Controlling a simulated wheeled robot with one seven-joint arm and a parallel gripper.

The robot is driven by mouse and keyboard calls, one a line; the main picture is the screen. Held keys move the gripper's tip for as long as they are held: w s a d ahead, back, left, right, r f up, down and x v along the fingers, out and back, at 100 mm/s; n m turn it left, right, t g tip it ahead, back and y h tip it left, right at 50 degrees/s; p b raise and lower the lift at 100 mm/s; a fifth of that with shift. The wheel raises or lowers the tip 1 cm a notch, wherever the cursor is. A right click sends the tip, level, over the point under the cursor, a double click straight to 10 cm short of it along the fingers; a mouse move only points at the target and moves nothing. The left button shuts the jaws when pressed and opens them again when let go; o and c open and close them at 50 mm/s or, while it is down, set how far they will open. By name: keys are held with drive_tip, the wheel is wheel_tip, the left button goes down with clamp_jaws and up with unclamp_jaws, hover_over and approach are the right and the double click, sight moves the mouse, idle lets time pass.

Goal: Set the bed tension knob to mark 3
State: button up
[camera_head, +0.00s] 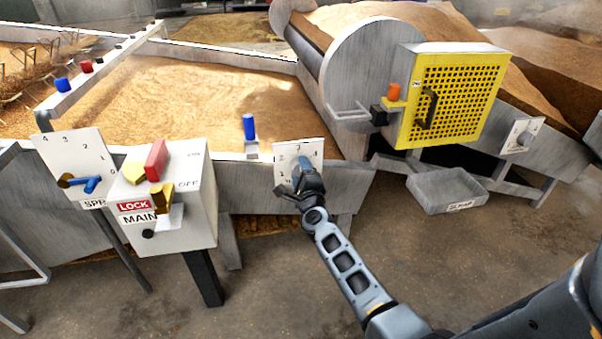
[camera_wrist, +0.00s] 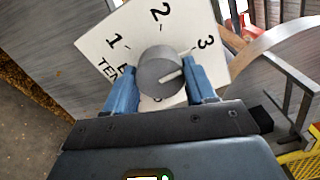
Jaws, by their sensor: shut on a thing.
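The bed tension knob (camera_wrist: 158,66) is a round grey dial on a white plate (camera_wrist: 98,42) printed with 1, 2 and 3. Its pale pointer line aims right and slightly up, to the side of the 3 and a little below its tick. My gripper (camera_wrist: 163,78) has its blue fingers on either side of the knob, shut on it. In the head view, my gripper (camera_head: 304,172) reaches the white plate (camera_head: 282,152) on the trough's front edge and hides the knob. Lettering under the knob is partly covered.
Left of the plate stand a grey main switch box (camera_head: 195,215) with a lock label and another dial plate (camera_head: 72,150) with a blue handle. A blue lever (camera_head: 249,128) rises close by. At right are a yellow mesh guard (camera_head: 460,95) and a scrap tray (camera_head: 447,190).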

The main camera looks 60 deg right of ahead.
drive_tip(key=shift+f, duration=0.1)
idle(0.3)
drive_tip(key=o, duration=1)
drive_tip(key=shift+p+v, duration=1.25)
drive_tip(key=shift+v, duration=2.7)
